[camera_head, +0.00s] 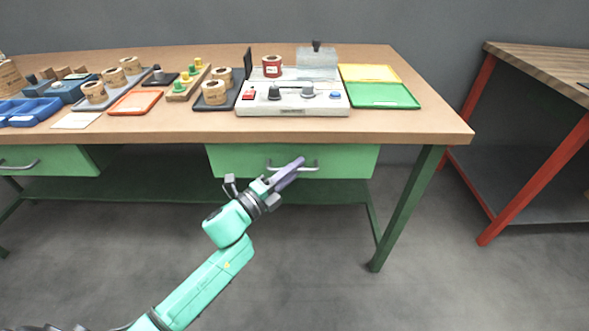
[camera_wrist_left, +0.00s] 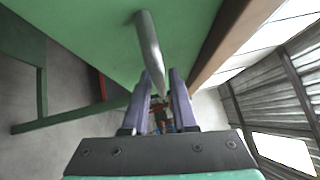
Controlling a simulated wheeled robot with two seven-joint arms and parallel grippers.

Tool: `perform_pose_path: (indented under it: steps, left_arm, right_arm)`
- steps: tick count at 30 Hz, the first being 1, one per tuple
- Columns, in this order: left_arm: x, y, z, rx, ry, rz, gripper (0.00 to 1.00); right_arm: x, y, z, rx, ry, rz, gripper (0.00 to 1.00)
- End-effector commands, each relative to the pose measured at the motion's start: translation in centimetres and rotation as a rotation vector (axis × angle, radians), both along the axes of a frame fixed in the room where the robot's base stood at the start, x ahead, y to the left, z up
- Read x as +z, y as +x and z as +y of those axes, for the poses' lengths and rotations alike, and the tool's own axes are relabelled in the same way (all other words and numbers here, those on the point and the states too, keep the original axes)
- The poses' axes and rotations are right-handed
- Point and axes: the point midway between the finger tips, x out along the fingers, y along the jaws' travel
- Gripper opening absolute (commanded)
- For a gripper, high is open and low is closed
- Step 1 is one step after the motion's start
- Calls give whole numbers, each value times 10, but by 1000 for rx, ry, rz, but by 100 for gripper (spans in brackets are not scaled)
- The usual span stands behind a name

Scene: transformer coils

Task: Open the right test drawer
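The right test drawer (camera_head: 235,162) is a green front under the right part of the bench, and it looks closed. Its grey bar handle (camera_head: 311,167) is partly hidden by my left gripper (camera_head: 291,172) in the head view. In the left wrist view the green drawer front (camera_wrist_left: 90,35) fills the upper left, and the handle (camera_wrist_left: 149,45) runs down to between the purple fingers of my left gripper (camera_wrist_left: 161,82). The fingers are apart, one on each side of the handle, with narrow gaps showing. My right gripper is in neither view.
The wooden bench top (camera_head: 420,125) overhangs the drawer. On it stand a white test unit (camera_head: 290,105), green and yellow trays (camera_head: 383,96) and several coils. A second green drawer (camera_head: 50,160) is at left. Open floor lies in front.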

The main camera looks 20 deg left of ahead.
Motion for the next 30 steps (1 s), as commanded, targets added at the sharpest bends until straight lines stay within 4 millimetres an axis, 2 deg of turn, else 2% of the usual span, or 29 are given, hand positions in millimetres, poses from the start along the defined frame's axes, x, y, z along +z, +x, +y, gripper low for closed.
perform_pose_path:
  steps: [2,3,4,30]
  left_arm:
    - [0,0,0,0,0,0,26]
    - [0,0,0,0,0,0,11]
    - [0,0,0,0,0,0,0]
    - [-1,0,1,1,-1,1,0]
  right_arm:
    - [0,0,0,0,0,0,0]
    - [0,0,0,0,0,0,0]
    - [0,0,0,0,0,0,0]
    - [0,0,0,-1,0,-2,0]
